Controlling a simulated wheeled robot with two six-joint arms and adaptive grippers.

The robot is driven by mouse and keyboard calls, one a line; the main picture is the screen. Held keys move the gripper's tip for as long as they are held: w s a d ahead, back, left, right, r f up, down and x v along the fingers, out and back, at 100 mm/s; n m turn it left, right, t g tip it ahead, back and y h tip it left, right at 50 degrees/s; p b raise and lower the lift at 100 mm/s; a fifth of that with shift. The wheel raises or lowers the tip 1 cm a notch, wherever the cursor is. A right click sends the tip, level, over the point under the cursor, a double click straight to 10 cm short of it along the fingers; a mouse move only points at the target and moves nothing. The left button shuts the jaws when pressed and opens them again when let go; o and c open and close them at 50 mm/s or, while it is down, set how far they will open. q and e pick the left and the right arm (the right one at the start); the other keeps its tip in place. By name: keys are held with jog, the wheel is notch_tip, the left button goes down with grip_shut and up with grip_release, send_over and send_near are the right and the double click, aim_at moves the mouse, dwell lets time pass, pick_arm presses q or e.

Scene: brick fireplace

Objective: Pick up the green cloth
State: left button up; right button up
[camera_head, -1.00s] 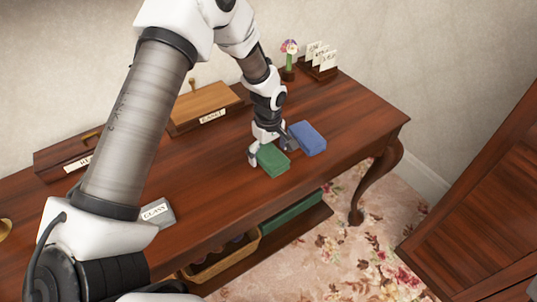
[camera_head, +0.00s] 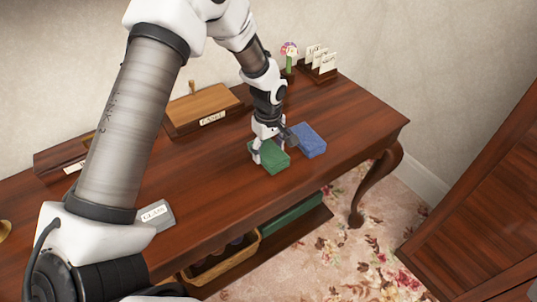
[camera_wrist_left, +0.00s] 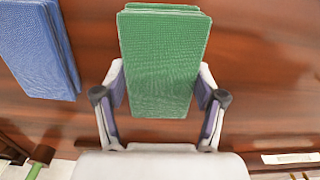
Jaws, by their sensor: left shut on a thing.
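The green cloth (camera_head: 271,160) is a folded, flat block near the right part of the wooden table's top in the head view. In the left wrist view the green cloth (camera_wrist_left: 163,60) lies between the two fingers of my left gripper (camera_wrist_left: 162,95). I cannot tell whether the cloth is clear of the tabletop. My right gripper is not in view.
A folded blue cloth (camera_head: 307,141) lies just right of the green one; it also shows in the left wrist view (camera_wrist_left: 37,45). A wooden box (camera_head: 205,107), a flower holder (camera_head: 289,56) and a card rack (camera_head: 318,65) stand behind. A label reading GLASS (camera_head: 155,214) lies at left.

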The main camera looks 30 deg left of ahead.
pick_arm(q)
jog(key=shift+r, duration=0.75)
jog(key=s+d+r+b, duration=0.1)
jog(key=s+d+b, duration=0.1)
jog(key=s+d, duration=0.7)
jog(key=d, duration=0.3)
jog(key=shift+s+d+r, duration=0.2)
jog(key=shift+s+d, duration=0.2)
jog(key=shift+o, duration=1.2)
jog(key=shift+c, duration=0.7)
